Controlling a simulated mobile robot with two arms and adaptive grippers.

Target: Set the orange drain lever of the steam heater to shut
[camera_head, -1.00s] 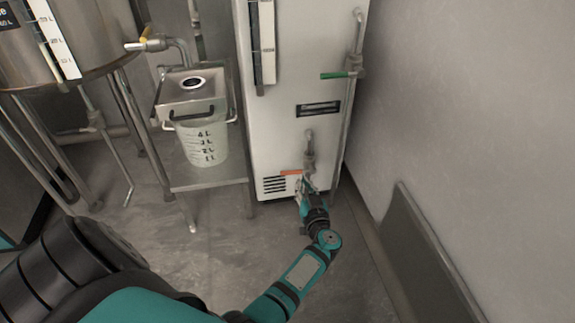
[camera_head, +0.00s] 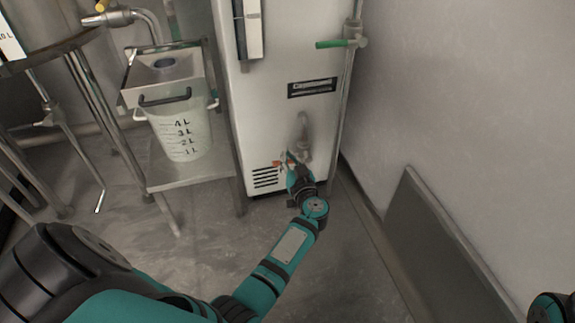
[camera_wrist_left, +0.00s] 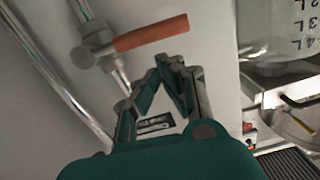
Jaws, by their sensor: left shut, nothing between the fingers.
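The steam heater is a tall white cabinet (camera_head: 268,105) in the middle of the head view. Its orange drain lever (camera_head: 277,163) sits low on the front, mostly hidden by my left gripper (camera_head: 291,164). In the left wrist view the orange lever (camera_wrist_left: 150,33) shows whole, reaching sideways from a metal valve on a pipe. My left gripper (camera_wrist_left: 172,68) is shut and empty, its fingertips just short of the lever's handle. I cannot tell whether they touch it. My right gripper is out of view.
A green lever (camera_head: 330,44) sits higher on the heater's side pipe. A graduated bucket (camera_head: 180,135) stands on a metal stand to the left, beside a steel vessel on legs. A grey panel (camera_head: 440,250) leans on the right wall. The floor ahead is clear.

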